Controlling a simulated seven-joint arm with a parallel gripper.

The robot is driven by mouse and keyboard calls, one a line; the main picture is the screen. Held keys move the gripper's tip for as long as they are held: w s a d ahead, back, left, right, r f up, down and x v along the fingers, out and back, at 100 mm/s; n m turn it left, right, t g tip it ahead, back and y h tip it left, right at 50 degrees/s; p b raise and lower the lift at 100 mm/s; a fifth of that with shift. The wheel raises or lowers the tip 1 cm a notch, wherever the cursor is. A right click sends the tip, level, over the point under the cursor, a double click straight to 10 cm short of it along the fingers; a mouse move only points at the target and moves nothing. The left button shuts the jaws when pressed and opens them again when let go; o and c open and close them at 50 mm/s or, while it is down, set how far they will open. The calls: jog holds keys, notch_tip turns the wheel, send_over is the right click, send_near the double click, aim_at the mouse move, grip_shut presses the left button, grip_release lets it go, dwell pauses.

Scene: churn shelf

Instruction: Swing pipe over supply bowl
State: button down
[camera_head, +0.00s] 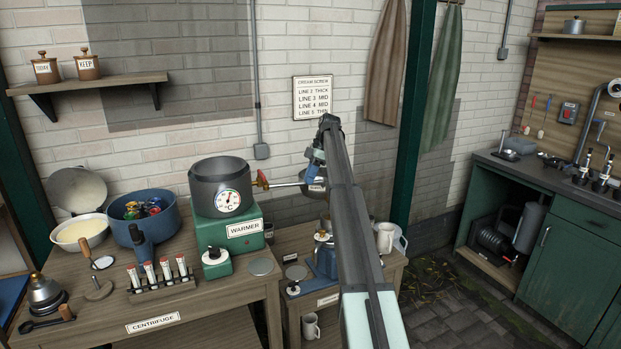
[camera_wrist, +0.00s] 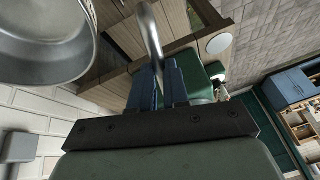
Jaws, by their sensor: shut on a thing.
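The metal pipe (camera_head: 286,184) runs right from the red-handled valve (camera_head: 262,180) on the dark grey warmer pot (camera_head: 220,187). My arm hides much of the pipe's end area in the head view.
The green warmer base (camera_head: 228,238) stands on the left table, with a tube rack (camera_head: 162,284), blue pot (camera_head: 146,219) and cream-coloured bowl (camera_head: 80,231) to its left. The brick wall is close behind.

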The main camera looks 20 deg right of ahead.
jog(key=c, duration=1.1)
grip_release()
jog(key=shift+s+a+m, duration=0.1)
jog(key=shift+s+m, duration=0.2)
jog(key=shift+s, duration=0.2)
jog(key=s+a+m+t+h, duration=0.1)
jog(key=s+a+m+t, duration=0.3)
jog(key=s+a+m, duration=0.55)
jog(key=s+a+m+t+h, duration=0.1)
jog(key=a+m+h, duration=0.3)
jog(key=a+m, duration=0.75)
jog(key=a+v, duration=0.1)
jog(key=v, duration=1.1)
jog(key=shift+s+a+n, duration=0.2)
jog(key=shift+s+n, duration=0.2)
